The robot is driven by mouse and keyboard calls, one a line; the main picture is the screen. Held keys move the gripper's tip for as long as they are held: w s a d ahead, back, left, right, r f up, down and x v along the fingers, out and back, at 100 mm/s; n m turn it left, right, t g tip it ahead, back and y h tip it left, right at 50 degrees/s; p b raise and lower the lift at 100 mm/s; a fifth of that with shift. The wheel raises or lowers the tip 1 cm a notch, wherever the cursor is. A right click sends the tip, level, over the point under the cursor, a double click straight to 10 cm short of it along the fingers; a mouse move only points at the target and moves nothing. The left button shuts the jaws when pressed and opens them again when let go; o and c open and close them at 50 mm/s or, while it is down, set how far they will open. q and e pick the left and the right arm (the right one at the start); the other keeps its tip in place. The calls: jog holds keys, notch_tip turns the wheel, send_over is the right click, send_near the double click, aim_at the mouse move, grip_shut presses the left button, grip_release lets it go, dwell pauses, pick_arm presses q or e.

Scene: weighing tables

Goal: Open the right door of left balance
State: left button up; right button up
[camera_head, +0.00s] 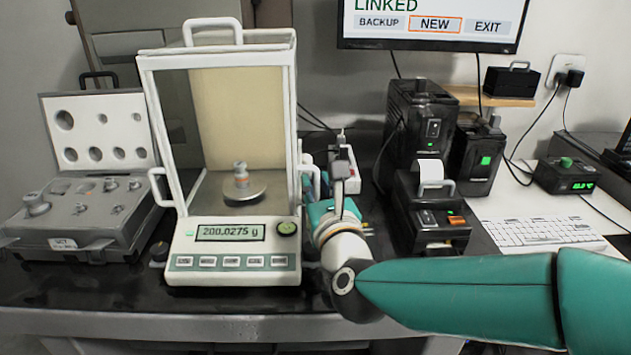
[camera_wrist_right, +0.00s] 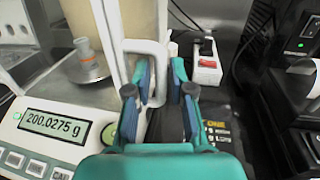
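The left balance (camera_head: 234,225) stands on the dark table and reads 200.0275 g, with a metal weight (camera_head: 241,175) on its pan. Its right door carries a white loop handle (camera_head: 313,182) on the right side. The door looks closed. My right gripper (camera_head: 338,165) is beside that handle. In the right wrist view, the right gripper (camera_wrist_right: 161,68) has its fingers apart. The white handle (camera_wrist_right: 161,75) lies between them, with its outer bar between the fingertips and the left finger overlapping the loop. Contact cannot be told. My left gripper is not in view.
An open weight case (camera_head: 90,220) stands left of the balance. Right of my gripper are a black printer (camera_head: 430,215) and a white keyboard (camera_head: 540,233). A power strip (camera_wrist_right: 206,68) lies behind the gripper. The gap between balance and printer is narrow.

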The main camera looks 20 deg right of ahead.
jog(key=shift+w, duration=0.55)
grip_shut()
jog(key=shift+d, duration=0.1)
